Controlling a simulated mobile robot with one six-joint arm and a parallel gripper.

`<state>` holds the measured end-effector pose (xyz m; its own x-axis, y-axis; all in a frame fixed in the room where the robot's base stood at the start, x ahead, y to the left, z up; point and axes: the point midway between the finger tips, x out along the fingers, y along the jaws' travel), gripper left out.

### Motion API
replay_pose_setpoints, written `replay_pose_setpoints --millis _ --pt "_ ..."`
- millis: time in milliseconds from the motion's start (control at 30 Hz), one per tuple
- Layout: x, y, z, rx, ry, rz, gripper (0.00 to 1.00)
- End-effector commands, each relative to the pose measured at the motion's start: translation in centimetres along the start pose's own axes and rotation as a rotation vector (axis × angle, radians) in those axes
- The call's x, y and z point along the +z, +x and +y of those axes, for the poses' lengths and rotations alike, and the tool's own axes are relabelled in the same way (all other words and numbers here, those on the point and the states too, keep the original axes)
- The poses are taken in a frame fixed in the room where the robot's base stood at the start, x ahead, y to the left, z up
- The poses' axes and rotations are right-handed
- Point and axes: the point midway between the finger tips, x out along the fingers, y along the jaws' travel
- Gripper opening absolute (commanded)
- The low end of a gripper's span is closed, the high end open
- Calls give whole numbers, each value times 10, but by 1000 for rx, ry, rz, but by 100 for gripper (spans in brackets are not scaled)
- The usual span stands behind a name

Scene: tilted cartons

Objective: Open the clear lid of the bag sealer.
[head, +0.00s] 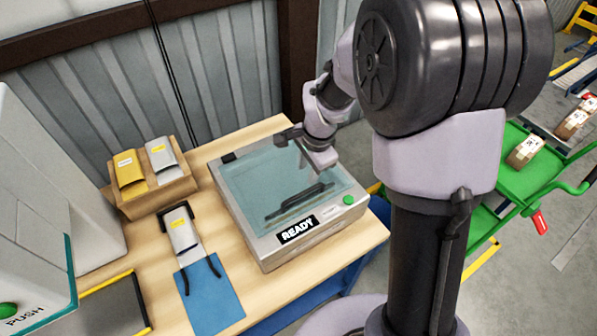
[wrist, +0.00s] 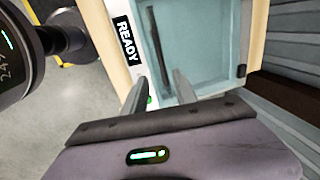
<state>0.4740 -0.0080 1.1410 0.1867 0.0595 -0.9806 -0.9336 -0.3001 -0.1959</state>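The bag sealer (head: 332,223) is a pale grey box on the wooden table, with a READY label and a green button on its front. Its clear, teal-tinted lid (head: 255,185) lies flat over the top, and a dark bar shows through it. The lid (wrist: 205,55) also fills the upper middle of the wrist view. My gripper (head: 303,152) is above the right rear part of the sealer. In the wrist view its two fingers (wrist: 160,85) stand apart with nothing seen held between them. Whether a finger touches the lid cannot be told.
Left of the sealer, a wooden holder (head: 158,192) carries yellow and silver pouches. A small stand with a pouch (head: 181,229) and a blue mat (head: 209,293) lie nearer. A white machine stands far left. A corrugated wall is behind; a green cart (head: 520,170) is right.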

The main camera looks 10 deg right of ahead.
Motion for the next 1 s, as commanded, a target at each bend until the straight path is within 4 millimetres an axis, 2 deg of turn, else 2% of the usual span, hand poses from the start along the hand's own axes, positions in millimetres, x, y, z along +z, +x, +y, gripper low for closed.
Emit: replay_pose_setpoints --millis 33,200,400,567,833,867,1000 --pt "1 20 2 5 0 -2 34" --pt "1 71 2 4 0 -2 34" --pt "0 113 1 2 -1 -1 34" --pt "0 125 1 0 -1 0 34" --pt "0 126 0 0 -2 0 34" --pt "0 126 0 0 -2 0 30" --pt "0 126 0 0 -1 0 3"
